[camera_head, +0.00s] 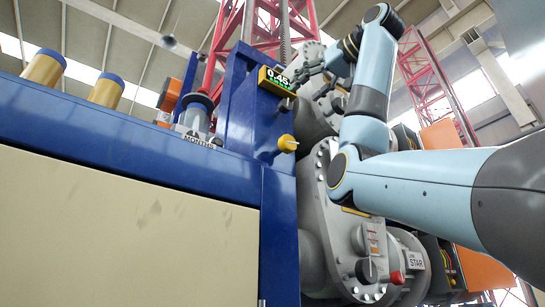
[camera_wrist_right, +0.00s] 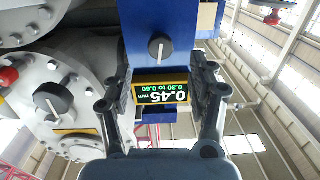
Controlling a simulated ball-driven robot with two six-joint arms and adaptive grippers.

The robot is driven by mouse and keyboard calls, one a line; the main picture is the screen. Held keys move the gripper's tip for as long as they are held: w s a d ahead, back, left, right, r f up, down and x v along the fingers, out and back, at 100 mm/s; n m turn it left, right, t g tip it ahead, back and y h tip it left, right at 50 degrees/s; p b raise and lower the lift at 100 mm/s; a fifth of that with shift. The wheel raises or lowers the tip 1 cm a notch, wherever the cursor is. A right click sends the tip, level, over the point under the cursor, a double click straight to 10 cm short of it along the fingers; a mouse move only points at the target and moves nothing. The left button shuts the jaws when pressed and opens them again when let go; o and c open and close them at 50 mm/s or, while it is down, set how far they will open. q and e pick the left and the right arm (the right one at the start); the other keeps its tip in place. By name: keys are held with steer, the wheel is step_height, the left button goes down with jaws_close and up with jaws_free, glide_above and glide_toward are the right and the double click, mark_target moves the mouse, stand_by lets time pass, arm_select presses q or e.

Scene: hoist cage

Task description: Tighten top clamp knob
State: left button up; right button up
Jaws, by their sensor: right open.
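A black knob with a pale pointer line (camera_head: 285,104) sits on the blue column just below the gauge display (camera_head: 272,80), which reads 0.45. In the right wrist view this knob (camera_wrist_right: 160,47) shows between and beyond my fingertips, with the upside-down display (camera_wrist_right: 160,93) nearer. Another black knob (camera_wrist_right: 50,100) is on a grey drive housing at left there. No label tells which is the top clamp knob. My right gripper (camera_head: 308,70) is open at the column, beside the display; its two fingers (camera_wrist_right: 162,78) are apart with nothing between them. My left gripper is out of view.
A yellow knob (camera_head: 287,143) sticks out lower on the column. Grey drive housings (camera_head: 325,165) with bolts stand close on the right; the lower one has a black knob (camera_head: 367,270) and a red button (camera_head: 397,278). A blue-framed cream panel (camera_head: 120,225) fills the lower left.

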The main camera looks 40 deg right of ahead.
mark_target(287, 105)
steer(key=w+p, duration=0.1)
steer(key=w, duration=0.1)
steer(key=w+p, duration=0.1)
steer(key=w, duration=0.1)
steer(key=w+p, duration=0.1)
steer(key=w, duration=0.1)
steer(key=shift+w+d+r, duration=0.25)
steer(key=shift+w, duration=0.05)
steer(key=w+p, duration=0.1)
steer(key=w, duration=0.1)
steer(key=shift+w+d+f, duration=0.1)
steer(key=shift+w, duration=0.3)
steer(key=shift+w+p, duration=0.25)
steer(key=shift+p, duration=0.05)
steer(key=shift+f, duration=0.1)
steer(key=c, duration=1.1)
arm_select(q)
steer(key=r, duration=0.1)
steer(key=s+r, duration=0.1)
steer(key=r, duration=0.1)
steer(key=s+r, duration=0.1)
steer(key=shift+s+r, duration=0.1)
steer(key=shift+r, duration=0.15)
arm_select(e)
steer(key=shift+w, duration=0.15)
jaws_close()
steer(key=shift+w+f, duration=0.1)
